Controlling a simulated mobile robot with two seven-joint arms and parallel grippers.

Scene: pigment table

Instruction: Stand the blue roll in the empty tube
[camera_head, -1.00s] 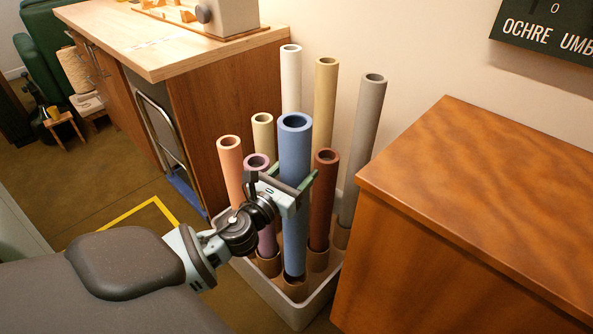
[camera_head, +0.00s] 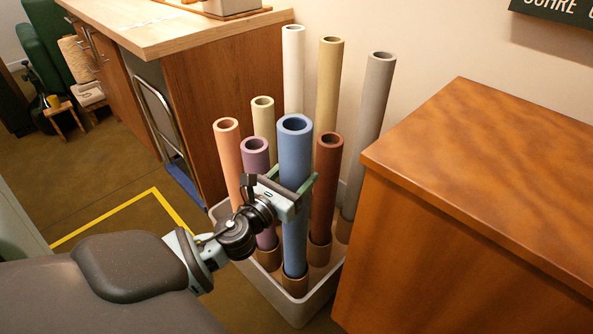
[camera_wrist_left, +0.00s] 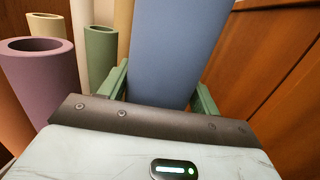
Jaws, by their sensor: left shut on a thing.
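The blue roll (camera_head: 295,160) is upright in the head view, at the front of a pale bin (camera_head: 262,284) of other rolls. My left gripper (camera_head: 299,190) is shut around its upper part, with green fingers on either side. The blue roll (camera_wrist_left: 175,50) also rises between the fingers (camera_wrist_left: 160,85) in the left wrist view. Its lower end is at the mouth of the front cardboard tube (camera_head: 295,286) and appears to be inside it; how deep I cannot tell. My right gripper is out of view.
A purple roll (camera_head: 256,160) and a red roll (camera_head: 327,170) stand close to either side. Several taller rolls stand behind, and a green roll (camera_wrist_left: 101,50) shows in the wrist view. A wooden cabinet (camera_head: 470,200) flanks the bin right, a workbench (camera_head: 215,110) behind left.

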